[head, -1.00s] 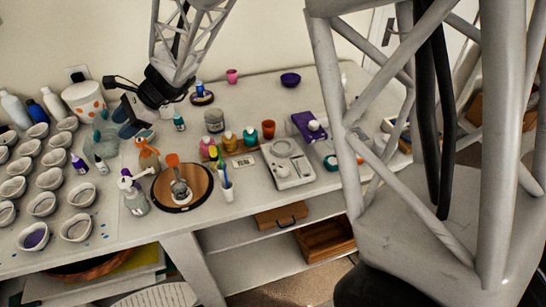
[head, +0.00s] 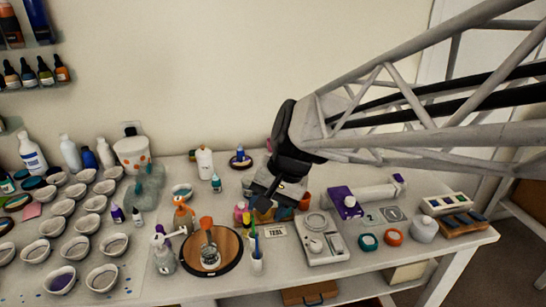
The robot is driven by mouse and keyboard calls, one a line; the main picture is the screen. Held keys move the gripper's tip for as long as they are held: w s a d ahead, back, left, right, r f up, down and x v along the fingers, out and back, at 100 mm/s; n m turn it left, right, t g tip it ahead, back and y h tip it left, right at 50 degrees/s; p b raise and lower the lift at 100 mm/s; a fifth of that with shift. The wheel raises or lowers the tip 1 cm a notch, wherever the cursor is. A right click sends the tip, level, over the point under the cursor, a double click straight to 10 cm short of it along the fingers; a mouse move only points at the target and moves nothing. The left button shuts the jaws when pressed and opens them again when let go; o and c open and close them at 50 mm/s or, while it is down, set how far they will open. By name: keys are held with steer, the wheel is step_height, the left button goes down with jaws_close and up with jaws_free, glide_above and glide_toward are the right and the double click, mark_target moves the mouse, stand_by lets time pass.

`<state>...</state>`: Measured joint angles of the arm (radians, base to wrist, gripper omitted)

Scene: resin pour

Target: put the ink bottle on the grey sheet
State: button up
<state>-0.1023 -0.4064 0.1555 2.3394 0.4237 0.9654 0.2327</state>
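Several small bottles could be the ink bottle, and I cannot tell which is meant. A blue-capped one (head: 240,153) stands on a dark round coaster at the back. A small teal-labelled bottle (head: 216,184) stands in front of it. Two small purple and white bottles, including this one (head: 117,213), stand right of the white cups. A pale sheet (head: 128,284) with blue spots lies under the cups; I cannot tell whether it is the grey sheet. My gripper (head: 264,203) is black, above the middle of the table, and partly hides small coloured jars. Its finger gap is unclear.
A round wooden board (head: 232,262) with a cup and orange-topped tool sits at the front. A white scale (head: 325,246) stands right of it. Rows of white cups (head: 60,280) fill the left. Dropper bottles (head: 45,72) stand on a wall shelf.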

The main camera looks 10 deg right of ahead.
steer(key=s+d+n+t+h, duration=0.1)
steer(key=s+d+n+h, duration=0.3)
steer(key=s+d, duration=0.6)
steer(key=shift+s+d+f+t, duration=0.15)
steer(key=shift+s+d+t, duration=0.15)
steer(key=shift+s, duration=0.45)
